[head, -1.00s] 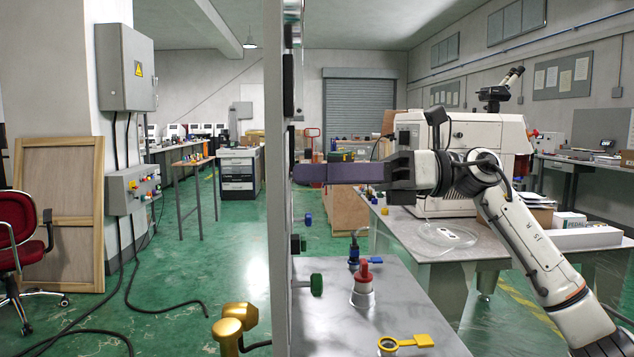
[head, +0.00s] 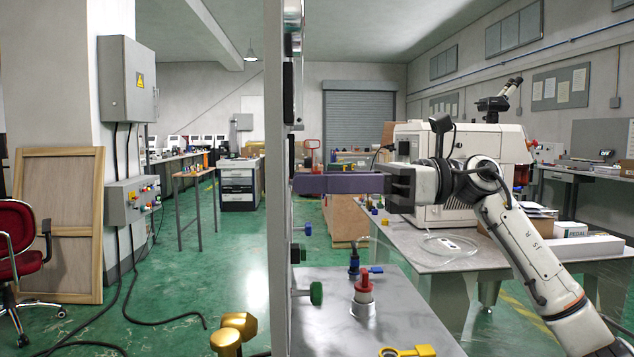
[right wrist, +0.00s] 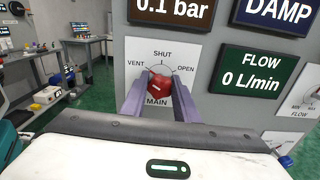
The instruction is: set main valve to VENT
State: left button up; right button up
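The main valve is a red knob (right wrist: 159,86) on a white plate (right wrist: 134,52) marked VENT on the left, SHUT at the top, OPEN on the right and MAIN below. My right gripper (head: 298,184) reaches left to the upright panel (head: 278,140), which is edge-on in the head view and hides the knob there. In the right wrist view its two purple fingers lie on either side of the knob and appear closed on it. The plate looks slightly tilted in that view. Which mark the knob points to is hard to tell. My left gripper is not in view.
Displays (right wrist: 259,73) for pressure and flow surround the plate, with a FLOW dial (right wrist: 312,97) at the right. Below my right arm, a metal bench (head: 335,310) carries a red-capped fitting (head: 364,288) and a yellow-handled one (head: 405,351). A green knob (head: 316,293) juts from the panel.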

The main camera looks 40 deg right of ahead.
jog(key=o, duration=0.4)
jog(key=shift+c, duration=0.2)
jog(key=shift+d, duration=0.1)
jog(key=b+v, duration=0.2)
jog(key=v, duration=0.8)
